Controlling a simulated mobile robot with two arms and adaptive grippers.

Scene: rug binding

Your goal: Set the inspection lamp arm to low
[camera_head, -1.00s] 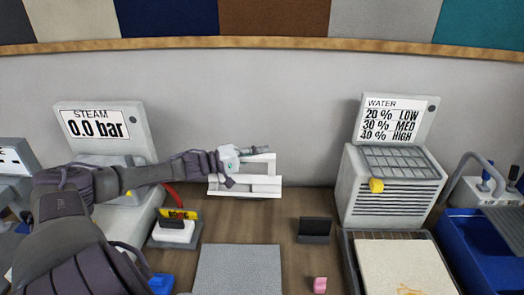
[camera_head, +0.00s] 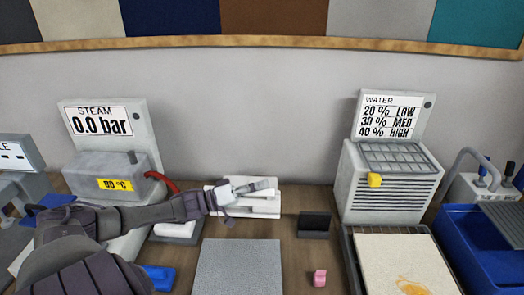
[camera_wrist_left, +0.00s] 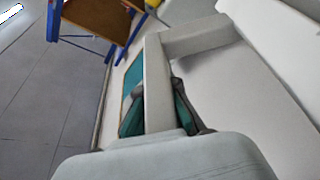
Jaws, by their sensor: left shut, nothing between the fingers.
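The inspection lamp (camera_head: 262,207) is a white frame-like unit on the bench against the back wall. Its upper arm sits low, close to the base. My left gripper (camera_head: 250,187) is at the top of the lamp, lying over its arm. In the left wrist view the lamp arm (camera_wrist_left: 195,42) shows as a pale bar in front of the gripper fingers (camera_wrist_left: 158,95). The fingers are shut with nothing gripped. Part of the lamp is hidden behind my gripper. My right gripper is not in view.
A steam unit with a 0.0 bar display (camera_head: 102,122) stands at left. A water unit (camera_head: 388,190) with a yellow knob (camera_head: 374,180) stands at right. A grey mat (camera_head: 238,268), a black block (camera_head: 314,224) and a pink piece (camera_head: 319,277) lie in front.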

